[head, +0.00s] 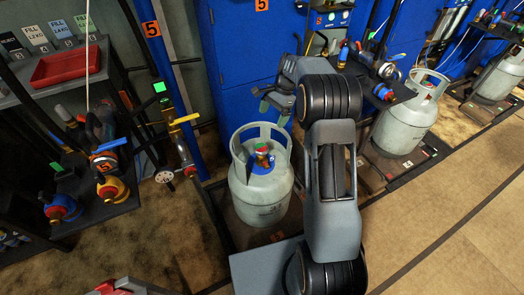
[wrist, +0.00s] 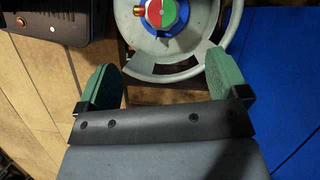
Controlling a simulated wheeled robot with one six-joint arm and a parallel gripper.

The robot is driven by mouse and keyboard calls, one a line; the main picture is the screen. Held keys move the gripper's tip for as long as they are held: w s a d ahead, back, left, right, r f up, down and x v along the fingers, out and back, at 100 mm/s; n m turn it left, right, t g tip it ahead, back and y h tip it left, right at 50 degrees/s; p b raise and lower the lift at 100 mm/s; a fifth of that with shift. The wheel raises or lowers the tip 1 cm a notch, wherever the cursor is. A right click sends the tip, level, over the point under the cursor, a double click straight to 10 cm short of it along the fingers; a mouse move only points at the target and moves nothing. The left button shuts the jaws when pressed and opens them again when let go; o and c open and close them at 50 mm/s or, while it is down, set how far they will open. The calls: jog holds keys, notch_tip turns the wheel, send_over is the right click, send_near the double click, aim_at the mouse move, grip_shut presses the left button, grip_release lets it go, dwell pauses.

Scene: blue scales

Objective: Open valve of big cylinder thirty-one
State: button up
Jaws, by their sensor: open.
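A grey gas cylinder (head: 262,196) stands upright on a low dark platform in the middle of the head view, with a ring-shaped collar around its top. Its valve knob (head: 262,150) is red and green and sits on a blue patch. In the wrist view the red and green knob (wrist: 161,12) shows at the top edge, partly cut off, with the collar (wrist: 185,68) around it. My gripper (head: 272,104) is above and behind the cylinder in the head view. Its green fingers (wrist: 170,87) are wide apart and empty, off to one side of the valve.
Another grey cylinder (head: 404,118) stands to the right, with a further one (head: 497,77) beyond. A yellow-handled valve (head: 184,119) is on the post left of the cylinder. A rack holds a red tray (head: 65,66). Blue cabinets (head: 240,55) stand behind. Brown floor is open at lower right.

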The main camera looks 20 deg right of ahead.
aim_at(261, 147)
jog(key=b+x, duration=0.4)
jog(key=x, duration=1)
jog(key=shift+w+f, duration=0.1)
jog(key=shift+f, duration=0.25)
jog(key=shift+d, duration=0.1)
jog(key=c, duration=0.9)
